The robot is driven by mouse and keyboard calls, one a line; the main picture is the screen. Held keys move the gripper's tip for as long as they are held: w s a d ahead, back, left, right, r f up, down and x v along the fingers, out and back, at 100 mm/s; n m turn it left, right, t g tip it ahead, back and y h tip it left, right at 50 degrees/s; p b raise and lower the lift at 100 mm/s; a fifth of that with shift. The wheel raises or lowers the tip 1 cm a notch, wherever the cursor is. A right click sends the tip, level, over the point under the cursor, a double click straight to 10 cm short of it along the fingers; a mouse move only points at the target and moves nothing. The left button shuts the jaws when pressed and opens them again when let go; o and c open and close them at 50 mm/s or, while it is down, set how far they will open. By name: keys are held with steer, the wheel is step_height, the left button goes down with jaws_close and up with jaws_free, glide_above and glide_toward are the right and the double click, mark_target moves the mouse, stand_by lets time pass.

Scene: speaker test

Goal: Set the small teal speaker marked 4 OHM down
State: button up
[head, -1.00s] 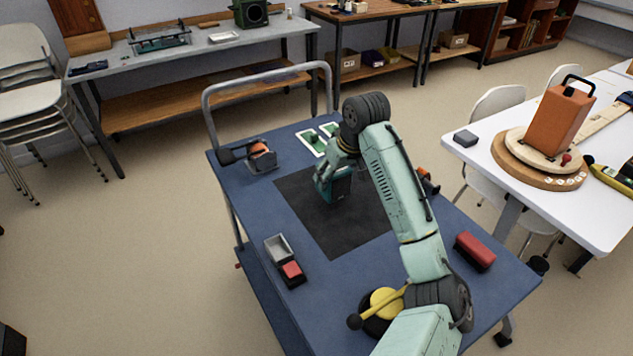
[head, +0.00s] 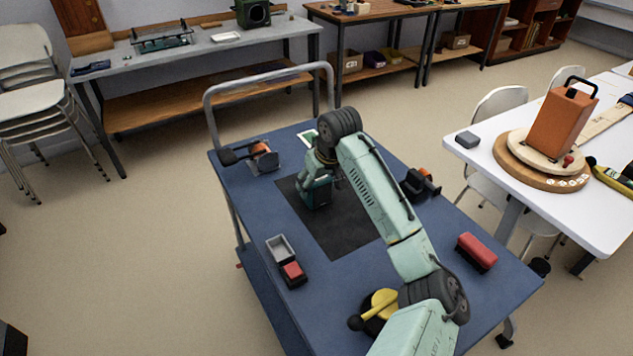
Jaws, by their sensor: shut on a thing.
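The small teal speaker (head: 317,197) is in my gripper (head: 314,181) in the head view, over the left part of the black mat (head: 345,233) on the blue cart. My gripper points down and is shut on the speaker from above, partly hiding its top. The speaker looks roughly upright. I cannot tell whether its base touches the mat or hangs just above it. Its 4 OHM marking is not readable here.
On the blue cart (head: 245,200) are an orange-and-black device (head: 263,157), a grey-and-red tray (head: 283,252), a red brush-like block (head: 477,250), an orange-and-black tool (head: 420,184) and a yellow item (head: 381,304). A green-and-white card (head: 308,138) lies behind my gripper. The front of the mat is clear.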

steer(key=o, duration=1.7)
steer(key=shift+f, duration=0.1)
steer(key=v, duration=1.2)
